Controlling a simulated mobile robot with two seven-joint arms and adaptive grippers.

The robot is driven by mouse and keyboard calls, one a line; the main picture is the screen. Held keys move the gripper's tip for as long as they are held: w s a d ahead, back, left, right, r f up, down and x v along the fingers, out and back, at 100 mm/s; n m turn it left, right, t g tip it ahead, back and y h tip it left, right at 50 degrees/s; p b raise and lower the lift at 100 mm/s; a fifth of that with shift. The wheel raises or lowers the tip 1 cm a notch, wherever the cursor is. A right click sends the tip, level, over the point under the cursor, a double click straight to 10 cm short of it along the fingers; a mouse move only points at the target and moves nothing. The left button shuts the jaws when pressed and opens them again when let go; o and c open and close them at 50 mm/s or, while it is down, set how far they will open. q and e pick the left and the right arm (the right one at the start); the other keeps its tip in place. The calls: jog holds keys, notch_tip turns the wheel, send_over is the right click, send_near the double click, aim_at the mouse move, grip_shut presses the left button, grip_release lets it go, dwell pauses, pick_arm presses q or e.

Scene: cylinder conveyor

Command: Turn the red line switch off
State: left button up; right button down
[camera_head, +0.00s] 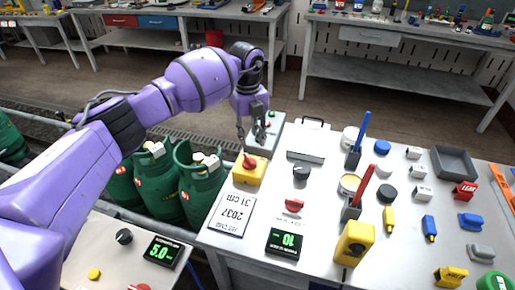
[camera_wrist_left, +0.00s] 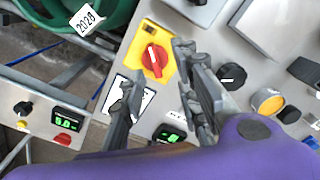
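A red rotary switch (camera_head: 249,162) sits on a yellow base at the left edge of the grey table. In the left wrist view the red knob (camera_wrist_left: 154,60) has a white mark pointing roughly up the picture. My left gripper (camera_head: 252,133) is open and empty. In the head view it shows above and behind the switch. In the left wrist view its fingers (camera_wrist_left: 152,75) are spread, with the knob showing between and beyond the tips. I cannot tell the exact gap to the knob. My right gripper is not in view.
A second red knob (camera_head: 293,205) and a black knob (camera_head: 301,172) stand close by, near a green display (camera_head: 285,242). Green gas cylinders (camera_head: 203,185) stand left of the table.

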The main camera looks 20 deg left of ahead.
aim_at(249, 158)
pick_arm(q)
jog(key=shift+s+a+n, duration=0.15)
jog(key=shift+s+n, duration=0.15)
jog(key=shift+s, duration=0.25)
jog(key=shift+s+f, duration=0.2)
jog(key=shift+s, duration=0.05)
notch_tip(249, 158, down, 6)
jog(key=shift+w+r, duration=0.1)
jog(key=shift+r, duration=0.1)
jog(key=shift+f, duration=0.75)
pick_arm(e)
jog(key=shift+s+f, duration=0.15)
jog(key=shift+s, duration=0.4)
pick_arm(q)
jog(key=shift+c, duration=0.5)
grip_shut()
